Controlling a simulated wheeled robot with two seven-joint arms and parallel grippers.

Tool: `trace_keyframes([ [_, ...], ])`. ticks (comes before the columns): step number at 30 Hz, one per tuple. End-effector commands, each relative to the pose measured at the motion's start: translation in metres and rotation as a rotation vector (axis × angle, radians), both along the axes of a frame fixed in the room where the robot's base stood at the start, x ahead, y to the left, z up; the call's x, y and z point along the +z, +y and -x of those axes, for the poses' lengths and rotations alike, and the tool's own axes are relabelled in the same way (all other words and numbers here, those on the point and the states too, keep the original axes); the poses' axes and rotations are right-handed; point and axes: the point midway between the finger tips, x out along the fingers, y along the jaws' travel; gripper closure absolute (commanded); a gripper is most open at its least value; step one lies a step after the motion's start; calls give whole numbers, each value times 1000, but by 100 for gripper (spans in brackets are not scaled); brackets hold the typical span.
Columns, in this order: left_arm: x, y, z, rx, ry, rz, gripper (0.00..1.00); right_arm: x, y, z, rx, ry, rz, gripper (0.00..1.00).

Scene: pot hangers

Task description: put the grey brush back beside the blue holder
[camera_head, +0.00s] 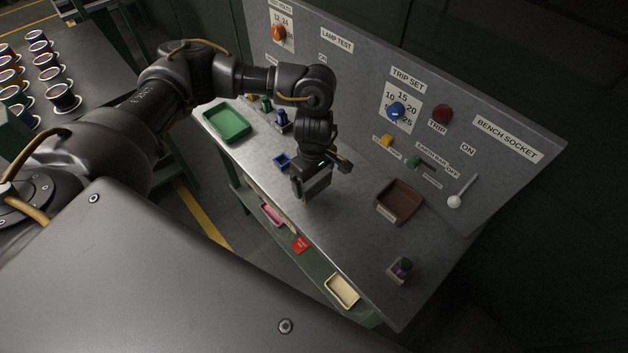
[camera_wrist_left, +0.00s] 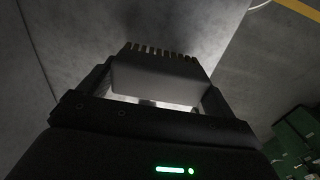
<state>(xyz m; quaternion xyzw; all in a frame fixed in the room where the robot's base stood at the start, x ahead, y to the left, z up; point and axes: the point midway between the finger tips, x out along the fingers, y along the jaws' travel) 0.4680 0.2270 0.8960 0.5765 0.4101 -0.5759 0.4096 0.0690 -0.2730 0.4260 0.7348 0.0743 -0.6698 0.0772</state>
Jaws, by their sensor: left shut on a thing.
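My left gripper (camera_head: 313,192) is above the middle of the grey bench, pointing down. It also shows in the left wrist view (camera_wrist_left: 155,92), where its fingers are shut on the grey brush (camera_wrist_left: 155,74), a grey block with a row of short teeth along its far edge. In the head view the gripper and its mount largely hide the brush. A small blue square holder (camera_head: 282,160) is on the bench just left of the gripper, apart from it. My right gripper is not in view.
A green tray (camera_head: 229,123) is at the bench's left end, with small blue items (camera_head: 281,120) nearby. The upright panel (camera_head: 355,75) with knobs bounds the back.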

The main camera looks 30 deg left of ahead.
Motion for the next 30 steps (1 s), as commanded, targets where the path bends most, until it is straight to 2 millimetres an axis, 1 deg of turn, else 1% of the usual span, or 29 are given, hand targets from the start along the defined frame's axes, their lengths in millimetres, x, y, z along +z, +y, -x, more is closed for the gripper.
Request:
trace_keyframes([
  [1,-5,0,2,2,4,1,31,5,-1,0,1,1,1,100],
  [3,-12,-1,1,2,2,0,31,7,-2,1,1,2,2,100],
  [6,-17,0,0,1,0,1,31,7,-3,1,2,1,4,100],
  [14,-19,0,0,0,-1,0,31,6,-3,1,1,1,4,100],
  [18,-23,-1,0,-1,-1,0,31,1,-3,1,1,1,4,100],
  [19,-22,-1,0,-1,-1,0,7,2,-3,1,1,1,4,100],
  [21,-21,0,0,0,-1,0,0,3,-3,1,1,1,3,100],
  [27,-21,0,0,0,-1,0,0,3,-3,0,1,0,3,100],
  [30,-16,0,0,0,-1,0,0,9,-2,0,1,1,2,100],
])
